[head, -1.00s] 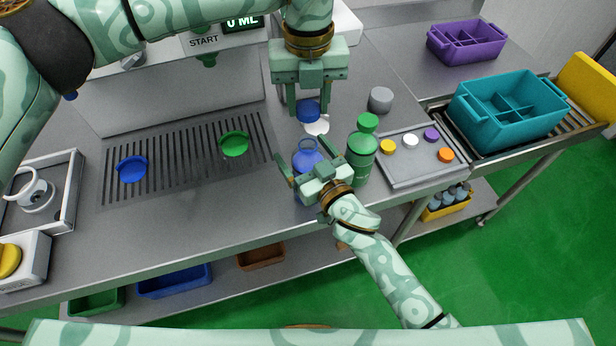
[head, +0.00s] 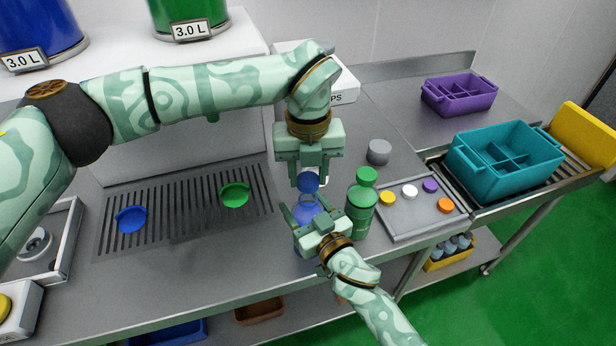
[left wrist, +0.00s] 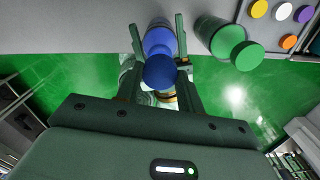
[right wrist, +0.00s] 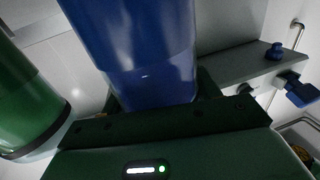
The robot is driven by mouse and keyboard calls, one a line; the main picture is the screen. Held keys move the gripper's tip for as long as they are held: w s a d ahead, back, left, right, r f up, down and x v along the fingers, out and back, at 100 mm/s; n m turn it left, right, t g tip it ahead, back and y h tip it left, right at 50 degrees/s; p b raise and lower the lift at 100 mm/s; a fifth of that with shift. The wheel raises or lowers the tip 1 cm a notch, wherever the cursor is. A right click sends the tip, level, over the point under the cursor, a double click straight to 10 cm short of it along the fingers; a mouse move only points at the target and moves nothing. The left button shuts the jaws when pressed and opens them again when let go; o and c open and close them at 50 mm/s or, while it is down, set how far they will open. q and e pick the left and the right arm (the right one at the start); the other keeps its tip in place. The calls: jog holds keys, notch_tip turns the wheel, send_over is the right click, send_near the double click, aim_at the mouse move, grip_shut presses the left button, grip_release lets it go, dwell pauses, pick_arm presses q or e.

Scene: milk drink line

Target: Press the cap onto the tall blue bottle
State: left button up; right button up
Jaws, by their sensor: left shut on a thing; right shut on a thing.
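The tall blue bottle (head: 305,214) stands upright near the counter's front edge. My right gripper (head: 308,217) is shut around its body; the right wrist view shows the blue body (right wrist: 145,60) close up. My left gripper (head: 309,178) points down from above and is shut on a blue cap (head: 308,183). The cap is over the bottle's mouth, close to the neck. The left wrist view shows the cap (left wrist: 160,72) overlapping the bottle (left wrist: 160,38). I cannot tell whether cap and neck touch.
A green capped bottle (head: 360,205) stands just right of the blue one, close to both grippers. A grey tray (head: 420,222) with several coloured caps is farther right. A grey cylinder (head: 379,151) stands behind. A slotted drain grate (head: 180,208) lies left.

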pick_arm(q)
jog(key=shift+f, duration=0.4)
jog(key=shift+f, duration=0.1)
jog(key=shift+f, duration=0.8)
jog(key=shift+f, duration=0.65)
jog(key=o, duration=1)
jog(key=shift+r, duration=0.15)
notch_tip(320, 180, up, 12)
jog(key=shift+f, duration=0.15)
